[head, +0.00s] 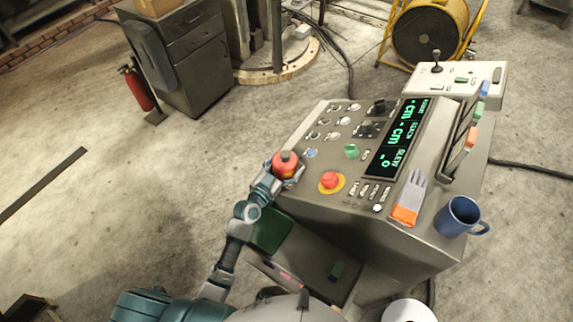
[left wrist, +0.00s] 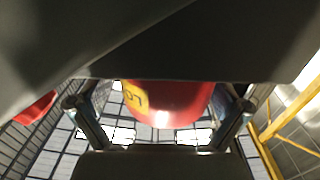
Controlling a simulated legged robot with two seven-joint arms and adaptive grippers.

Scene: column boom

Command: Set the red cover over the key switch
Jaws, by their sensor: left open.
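The red cover (head: 286,163), with a dark knob on top, is at the left edge of the control console (head: 420,232). My left gripper (head: 279,177) is open, with its fingers around the cover's sides. In the left wrist view the red cover (left wrist: 170,104), with a yellow label, shows between the two spread fingers of the left gripper (left wrist: 160,108). A dark body part hides its upper portion there. I cannot tell whether the cover rests on the panel. I cannot make out the key switch; it may be hidden under the cover. My right gripper is not in view.
A red mushroom button (head: 331,179) on a yellow ring sits just right of the cover. Knobs, a green-lit display (head: 392,145) and coloured levers fill the panel. A glove (head: 409,200) and blue mug (head: 459,215) are on the right. A fire extinguisher (head: 137,86) stands left.

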